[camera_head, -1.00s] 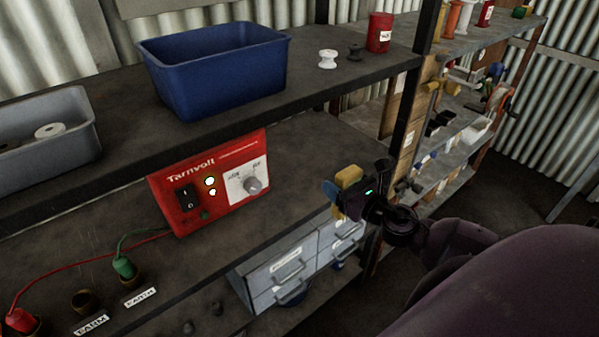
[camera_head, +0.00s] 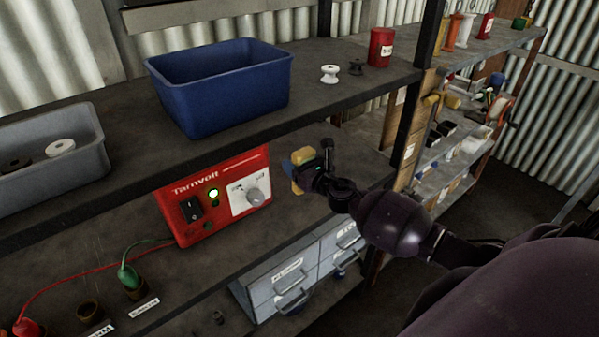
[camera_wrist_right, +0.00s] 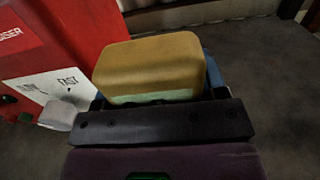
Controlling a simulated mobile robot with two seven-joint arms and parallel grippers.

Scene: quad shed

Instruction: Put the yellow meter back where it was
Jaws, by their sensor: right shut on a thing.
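The yellow meter (camera_head: 302,158) is held in my right gripper (camera_head: 299,172), just to the right of the red Tarnvolt box and above the bench. In the right wrist view the meter (camera_wrist_right: 152,66) fills the middle, with a pale green strip along its lower edge and a blue part behind it. My right gripper is shut on it. The meter's underside is hidden, and I cannot tell whether it touches the bench. My left gripper is not in view.
The red Tarnvolt box (camera_head: 215,196) stands left of the meter, its grey knob close by. Bare bench (camera_head: 355,158) lies right of it. The shelf above carries a blue bin (camera_head: 222,88). Grey drawers (camera_head: 290,285) are below. Red and green leads run at lower left.

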